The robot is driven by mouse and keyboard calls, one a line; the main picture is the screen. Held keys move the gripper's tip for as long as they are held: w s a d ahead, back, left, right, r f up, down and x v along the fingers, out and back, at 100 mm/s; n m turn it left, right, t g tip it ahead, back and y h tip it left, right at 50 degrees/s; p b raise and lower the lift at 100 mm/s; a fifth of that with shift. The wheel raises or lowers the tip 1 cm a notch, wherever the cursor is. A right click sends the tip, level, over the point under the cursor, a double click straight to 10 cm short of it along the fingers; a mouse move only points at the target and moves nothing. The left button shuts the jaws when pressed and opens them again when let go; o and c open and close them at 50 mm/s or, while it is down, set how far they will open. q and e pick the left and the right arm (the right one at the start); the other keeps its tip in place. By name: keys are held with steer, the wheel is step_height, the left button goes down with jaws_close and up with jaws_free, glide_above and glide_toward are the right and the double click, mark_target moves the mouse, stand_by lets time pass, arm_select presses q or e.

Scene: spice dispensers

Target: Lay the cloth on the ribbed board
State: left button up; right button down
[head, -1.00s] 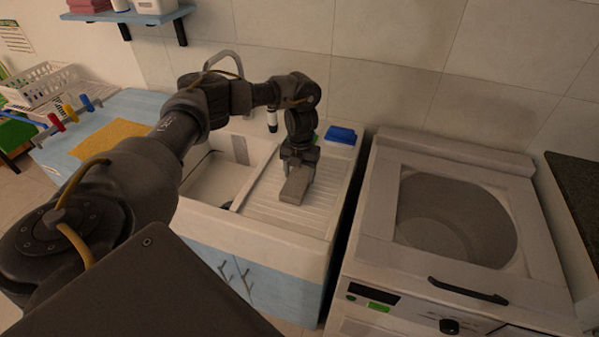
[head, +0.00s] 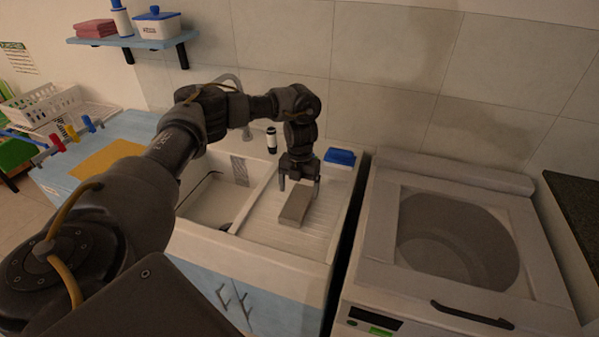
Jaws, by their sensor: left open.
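The cloth (head: 296,206) looks like a grey, flat, folded block. It lies on the ribbed board (head: 262,228), the grooved draining surface right of the sink basin. My left gripper (head: 300,183) is over the far end of the cloth, pointing down, with its fingers spread apart. Nothing shows held between the fingers. Whether a fingertip still touches the cloth is hard to tell. My right gripper is not in view.
The sink basin (head: 213,199) is left of the board. A blue item (head: 340,156) sits at the board's back right corner, near a dark bottle (head: 271,140). A top-opening washer (head: 385,272) stands to the right. A yellow mat (head: 105,160) lies at left.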

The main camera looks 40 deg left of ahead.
mark_target(300, 197)
arm_select(q)
step_height(300, 197, up, 9)
steer(key=shift+w, duration=0.25)
steer(key=shift+r, duration=0.1)
stand_by(0.4)
